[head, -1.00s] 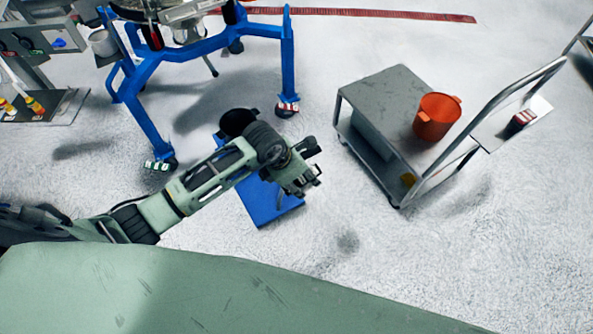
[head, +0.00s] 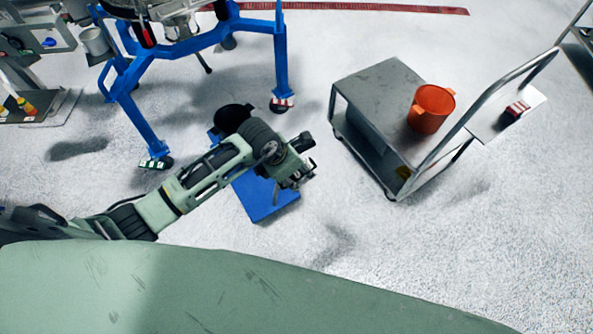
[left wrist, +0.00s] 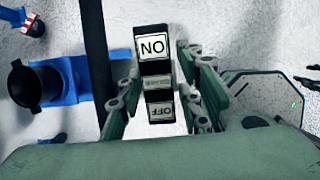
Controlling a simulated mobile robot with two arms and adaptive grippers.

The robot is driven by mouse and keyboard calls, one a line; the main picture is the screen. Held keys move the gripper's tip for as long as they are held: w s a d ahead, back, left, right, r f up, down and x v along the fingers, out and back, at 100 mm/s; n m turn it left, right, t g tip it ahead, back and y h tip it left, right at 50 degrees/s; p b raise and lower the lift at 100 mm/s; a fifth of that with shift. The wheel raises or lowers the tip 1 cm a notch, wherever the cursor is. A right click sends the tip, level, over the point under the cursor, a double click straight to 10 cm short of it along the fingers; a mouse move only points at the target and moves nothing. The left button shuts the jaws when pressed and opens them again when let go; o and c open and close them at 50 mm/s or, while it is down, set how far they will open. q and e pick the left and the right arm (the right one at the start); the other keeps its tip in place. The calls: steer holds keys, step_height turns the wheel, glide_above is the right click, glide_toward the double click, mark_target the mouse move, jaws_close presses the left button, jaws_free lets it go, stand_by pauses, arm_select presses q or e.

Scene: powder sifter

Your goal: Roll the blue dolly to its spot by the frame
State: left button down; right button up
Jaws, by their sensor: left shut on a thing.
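The blue dolly (head: 265,208) lies on the floor to the right of the blue frame (head: 135,120). A black round vessel (head: 232,117) is at its far end. In the left wrist view the dolly (left wrist: 76,85) is at the left with the vessel (left wrist: 30,88) on it. Whether the block joins the dolly is hidden. My right gripper is out of view.
A grey cart (head: 385,75) with an orange pot (head: 431,108) and a push handle stands right of the dolly. A red floor strip (head: 370,9) runs along the back. Floor is clear between dolly and cart.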

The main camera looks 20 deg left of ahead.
arm_select(q)
steer(key=shift+w, duration=0.1)
steer(key=w+a+b, duration=0.2)
steer(key=a, duration=0.1)
steer(key=shift+w, duration=0.4)
steer(key=w+a+b, duration=0.2)
steer(key=w+a, duration=0.1)
steer(key=a, duration=0.1)
steer(key=shift+w+f, duration=0.1)
steer(key=shift+w, duration=0.05)
steer(key=w+a+b, duration=0.7)
steer(key=a+b, duration=0.1)
stand_by(0.4)
